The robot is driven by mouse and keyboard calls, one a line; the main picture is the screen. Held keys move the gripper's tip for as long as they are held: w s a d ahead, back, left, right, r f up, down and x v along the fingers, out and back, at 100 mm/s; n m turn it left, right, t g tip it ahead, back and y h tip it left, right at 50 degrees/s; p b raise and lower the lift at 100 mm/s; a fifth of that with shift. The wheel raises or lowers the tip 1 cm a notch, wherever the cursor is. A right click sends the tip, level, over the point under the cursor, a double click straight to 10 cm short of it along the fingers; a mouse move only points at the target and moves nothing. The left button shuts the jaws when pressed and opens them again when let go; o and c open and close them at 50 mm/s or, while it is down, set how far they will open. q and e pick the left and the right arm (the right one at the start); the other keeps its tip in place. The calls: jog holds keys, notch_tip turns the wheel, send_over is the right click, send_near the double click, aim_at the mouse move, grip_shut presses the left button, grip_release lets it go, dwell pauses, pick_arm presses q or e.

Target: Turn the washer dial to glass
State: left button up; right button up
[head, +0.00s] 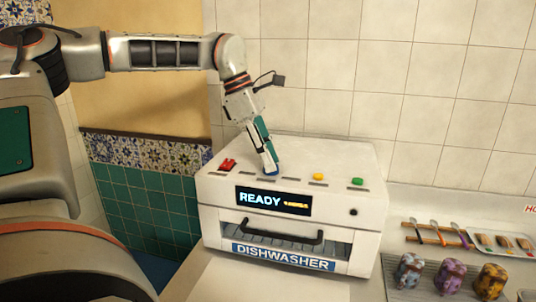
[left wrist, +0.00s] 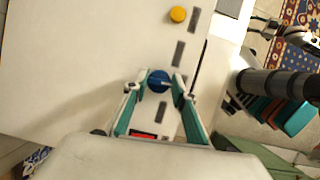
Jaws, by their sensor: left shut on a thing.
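The white washer (head: 220,196), labelled DISHWASHER, stands on the counter. Its front display (head: 273,201) reads READY, with small orange text beside it that is too small to read. The blue dial (left wrist: 158,80) is on the top panel and has a pale line across it in the left wrist view. My left gripper (head: 270,168) reaches down from above, its fingers on both sides of the dial and shut on it. In the head view the fingers hide most of the dial. Any setting marks are too small to read.
A red switch (head: 228,164) is left of the dial. A yellow button (head: 318,176) and a green button (head: 357,181) are to its right. A black handle (head: 270,233) crosses the front. Patterned cups (head: 451,276) stand on a rack to the right.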

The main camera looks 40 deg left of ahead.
pick_arm(q)
jog(key=shift+r+m, duration=0.1)
jog(key=shift+m, duration=0.4)
jog(key=o, duration=1.1)
jog(key=v, duration=1.2)
jog(key=shift+w, duration=0.25)
